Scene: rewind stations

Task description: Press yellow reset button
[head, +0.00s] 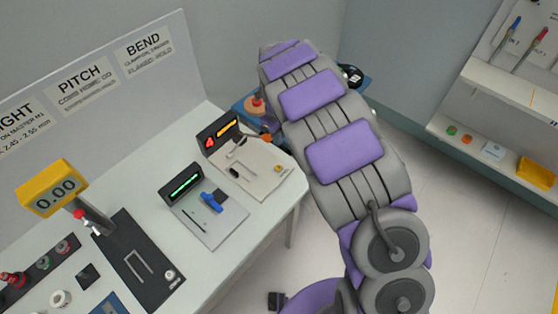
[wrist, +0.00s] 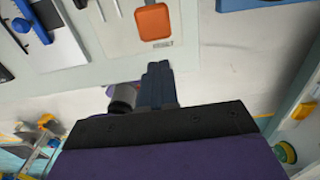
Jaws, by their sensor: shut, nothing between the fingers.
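A small yellow-orange button (head: 277,168) sits near the right edge of a beige panel (head: 262,180) on the white bench. In the wrist view an orange square (wrist: 154,20), apparently this button, lies on the beige panel with a small label beside it. My gripper (wrist: 157,72) shows in the wrist view with its dark fingers together and empty. The fingertips are below the orange square in the picture, apart from it, near the bench edge. In the head view my purple and grey arm stands to the right of the panel, and I cannot make out the gripper there.
A panel with a blue handle (head: 211,201) sits next to the beige one. A yellow readout (head: 52,188) stands at the left. Behind the beige panel is a dark display box (head: 217,132). A shelf (head: 500,148) is at the right, with open floor (head: 455,240) between.

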